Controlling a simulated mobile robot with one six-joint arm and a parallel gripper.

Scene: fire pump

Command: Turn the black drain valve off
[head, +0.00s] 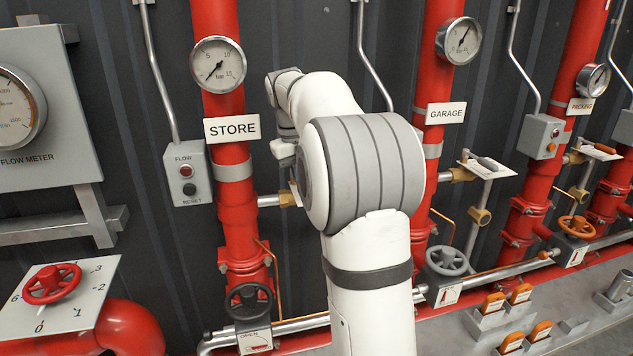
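On the red STORE pipe (238,195), a short side branch (268,201) with a brass fitting (287,198) runs right and disappears behind my white arm. No black drain lever shows there; that spot is covered by my arm. A black handwheel (249,302) sits low on the same pipe, above an OPEN plate; I cannot tell that it is the drain valve. My arm reaches up and forward, with its wrist just right of the STORE pipe, near the branch. My gripper's fingers are hidden behind the arm.
The GARAGE pipe (440,130) stands right, with a lever on a white plate (488,168) and a grey handwheel (447,261). Farther right are orange levers and an orange handwheel (573,226). A red handwheel (52,284) is lower left. Conduits line the dark wall.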

